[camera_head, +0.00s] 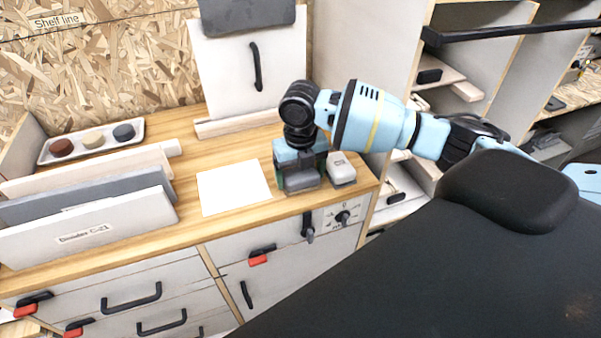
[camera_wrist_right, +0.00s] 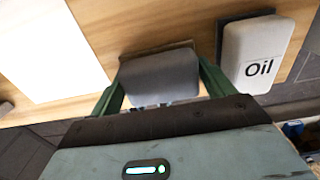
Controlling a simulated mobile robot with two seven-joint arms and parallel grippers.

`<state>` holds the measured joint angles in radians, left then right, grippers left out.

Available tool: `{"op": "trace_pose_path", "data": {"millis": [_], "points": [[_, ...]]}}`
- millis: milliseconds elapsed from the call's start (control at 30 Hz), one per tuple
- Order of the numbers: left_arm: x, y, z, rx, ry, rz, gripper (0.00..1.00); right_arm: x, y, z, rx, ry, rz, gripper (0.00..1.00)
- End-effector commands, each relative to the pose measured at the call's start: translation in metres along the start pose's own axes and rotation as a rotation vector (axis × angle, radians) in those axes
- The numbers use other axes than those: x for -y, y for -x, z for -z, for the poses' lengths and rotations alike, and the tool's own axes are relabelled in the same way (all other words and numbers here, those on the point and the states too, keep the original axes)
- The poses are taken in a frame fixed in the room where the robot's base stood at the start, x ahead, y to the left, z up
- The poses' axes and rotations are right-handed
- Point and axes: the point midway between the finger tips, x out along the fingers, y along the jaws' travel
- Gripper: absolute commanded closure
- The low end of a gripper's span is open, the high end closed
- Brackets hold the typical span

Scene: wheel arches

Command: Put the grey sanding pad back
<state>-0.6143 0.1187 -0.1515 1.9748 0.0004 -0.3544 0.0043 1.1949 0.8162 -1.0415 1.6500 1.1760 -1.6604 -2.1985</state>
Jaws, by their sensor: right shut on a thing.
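My right gripper (camera_head: 300,177) is low over the right end of the wooden worktop, with its fingers on either side of a grey block. In the right wrist view, the gripper (camera_wrist_right: 161,78) is shut on this block, which looks like the grey sanding pad (camera_wrist_right: 160,74). A thin brownish edge shows along the block's far side. I cannot tell whether the block touches the worktop. A pale block marked "Oil" (camera_wrist_right: 258,52) stands close to the right finger; it also shows in the head view (camera_head: 342,169). My left gripper is not in view.
A white sheet (camera_head: 233,187) lies left of the gripper. A white tray (camera_head: 48,155) with brown, beige and dark grey round pieces is at the back left. Upright panels (camera_head: 90,233) stand in front of it. A white board with a black handle (camera_head: 256,66) rises behind.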

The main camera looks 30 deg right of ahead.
Motion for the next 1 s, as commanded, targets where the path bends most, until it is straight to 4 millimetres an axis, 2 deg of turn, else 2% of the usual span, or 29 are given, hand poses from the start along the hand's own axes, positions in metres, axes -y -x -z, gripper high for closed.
{"op": "trace_pose_path", "data": {"millis": [67,100,233,467,633,1000], "points": [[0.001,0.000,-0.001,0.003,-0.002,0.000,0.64,0.000,-0.003,0.000,-0.001,0.000,0.000,0.40],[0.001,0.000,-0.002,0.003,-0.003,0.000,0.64,0.000,-0.004,0.000,-0.001,0.000,0.000,0.18],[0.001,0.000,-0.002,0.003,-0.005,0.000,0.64,0.000,-0.003,0.000,-0.001,0.000,0.000,0.01],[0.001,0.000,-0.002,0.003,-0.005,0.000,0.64,0.000,-0.002,0.000,-0.001,0.000,0.000,0.00],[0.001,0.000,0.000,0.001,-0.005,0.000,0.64,0.000,0.010,0.000,0.002,0.000,-0.001,0.00],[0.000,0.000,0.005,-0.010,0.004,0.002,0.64,-0.001,0.081,-0.001,0.004,0.000,-0.002,0.00]]}}
